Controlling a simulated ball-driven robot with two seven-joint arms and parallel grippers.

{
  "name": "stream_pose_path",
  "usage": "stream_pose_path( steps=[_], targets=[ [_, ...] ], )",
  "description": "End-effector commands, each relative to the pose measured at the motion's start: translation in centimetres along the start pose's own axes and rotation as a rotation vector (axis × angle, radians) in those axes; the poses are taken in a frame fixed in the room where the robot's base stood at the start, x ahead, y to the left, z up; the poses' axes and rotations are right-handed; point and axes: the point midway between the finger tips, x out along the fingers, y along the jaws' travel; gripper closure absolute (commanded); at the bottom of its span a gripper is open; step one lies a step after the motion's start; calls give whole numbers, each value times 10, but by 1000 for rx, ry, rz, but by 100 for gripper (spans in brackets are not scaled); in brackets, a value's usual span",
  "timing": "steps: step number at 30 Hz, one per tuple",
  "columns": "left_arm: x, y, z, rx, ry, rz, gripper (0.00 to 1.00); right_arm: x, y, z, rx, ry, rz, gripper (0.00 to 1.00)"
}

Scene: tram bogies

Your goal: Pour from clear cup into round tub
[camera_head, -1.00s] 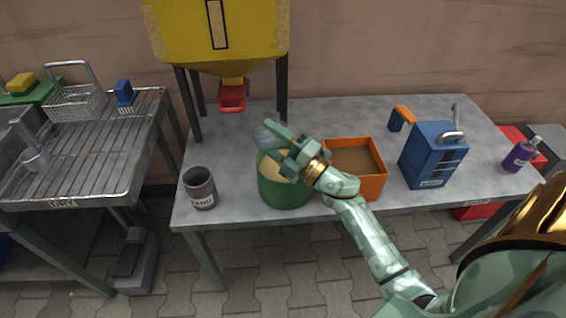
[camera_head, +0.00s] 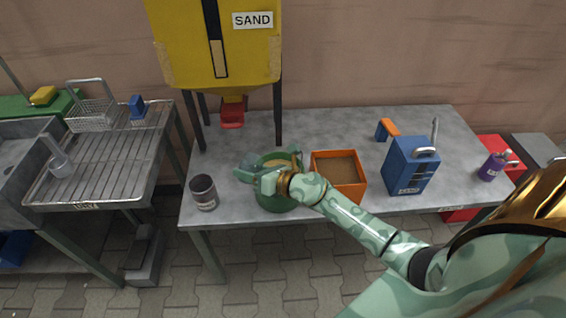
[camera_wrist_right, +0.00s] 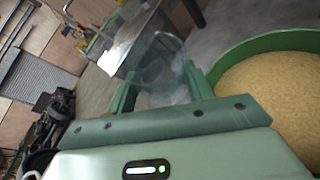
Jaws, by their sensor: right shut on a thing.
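The round tub (camera_head: 277,204) is green and holds tan sand; it stands near the front edge of the grey table. My right gripper (camera_head: 250,176) is above the tub's left rim and is shut on the clear cup (camera_head: 249,165). In the right wrist view the see-through cup (camera_wrist_right: 156,72) sits between the two green fingers, and the tub's rim (camera_wrist_right: 262,45) curves to its right. The cup looks tilted, and I see no sand in it, though its inside is hard to make out. My left gripper is not in view.
A dark labelled cup (camera_head: 203,192) stands left of the tub. An orange box (camera_head: 339,188) of brown material and a blue caddy (camera_head: 409,165) stand to the right. The yellow sand hopper (camera_head: 215,50) with a red spout (camera_head: 232,114) rises behind.

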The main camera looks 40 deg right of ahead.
Motion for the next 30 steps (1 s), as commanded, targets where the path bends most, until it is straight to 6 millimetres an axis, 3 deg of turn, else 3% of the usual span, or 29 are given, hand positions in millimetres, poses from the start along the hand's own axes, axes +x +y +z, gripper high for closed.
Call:
stream_pose_path(
  steps=[1,4,12,20,23,30],
  targets=[
    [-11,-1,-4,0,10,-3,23,2,5,0,-41,10,-15,70],
    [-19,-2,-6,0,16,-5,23,9,4,-18,-133,38,-55,70],
    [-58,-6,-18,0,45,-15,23,17,15,-28,-327,91,-136,70],
    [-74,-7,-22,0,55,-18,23,21,17,-38,-432,122,-180,70],
    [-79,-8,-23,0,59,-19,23,21,19,-35,-444,126,-185,70],
    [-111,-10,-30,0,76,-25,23,14,35,-6,-449,124,-185,70]
  ],
)
